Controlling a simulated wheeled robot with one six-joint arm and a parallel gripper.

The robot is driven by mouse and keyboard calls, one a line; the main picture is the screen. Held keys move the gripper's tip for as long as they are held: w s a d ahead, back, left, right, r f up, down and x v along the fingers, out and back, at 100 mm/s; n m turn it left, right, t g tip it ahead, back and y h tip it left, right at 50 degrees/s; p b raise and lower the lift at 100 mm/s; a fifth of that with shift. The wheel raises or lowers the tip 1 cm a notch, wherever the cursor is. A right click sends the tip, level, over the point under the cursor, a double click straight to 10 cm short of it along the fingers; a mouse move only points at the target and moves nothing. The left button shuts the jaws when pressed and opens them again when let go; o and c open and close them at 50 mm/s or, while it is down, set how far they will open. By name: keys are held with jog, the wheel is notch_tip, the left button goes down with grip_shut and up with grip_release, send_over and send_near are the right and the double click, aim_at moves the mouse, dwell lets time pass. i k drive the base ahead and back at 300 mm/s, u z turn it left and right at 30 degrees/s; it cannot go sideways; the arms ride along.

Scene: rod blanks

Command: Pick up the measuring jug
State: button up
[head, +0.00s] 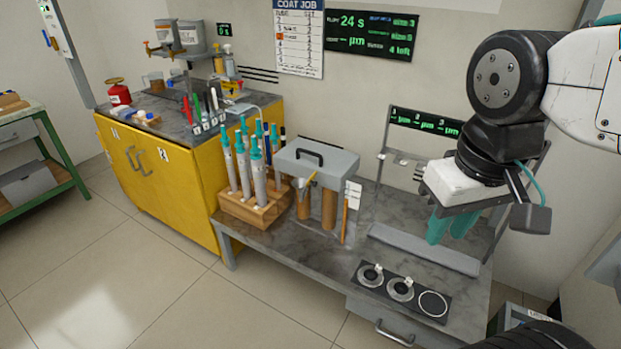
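A small, see-through brownish vessel with a handle at its left, which looks like the measuring jug (156,79), stands at the back left of the yellow cabinet's top. It is small in the view, and its markings cannot be read. My gripper (451,228) hangs over the right part of the low grey bench, far to the right of the jug. Its two teal fingers point down with a gap between them, and nothing shows in them.
Two grey containers (175,35) are above and right of the jug. A red can (118,93) stands to its left. The yellow cabinet (185,185) adjoins the low bench, which holds a wooden rack (256,213) of teal-capped tubes and a grey-lidded stand (318,165). Floor in front is clear.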

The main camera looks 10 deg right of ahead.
aim_at(157, 80)
jog(key=u, duration=0.25)
jog(key=k, duration=0.35)
jog(key=u, duration=1.5)
jog(key=i, duration=4.05)
jog(key=z, duration=0.35)
jog(key=i, duration=1.35)
jog(key=z, duration=1.55)
jog(key=i, duration=0.9)
jog(key=z, duration=1.25)
jog(key=i, duration=0.45)
jog(key=z, duration=0.2)
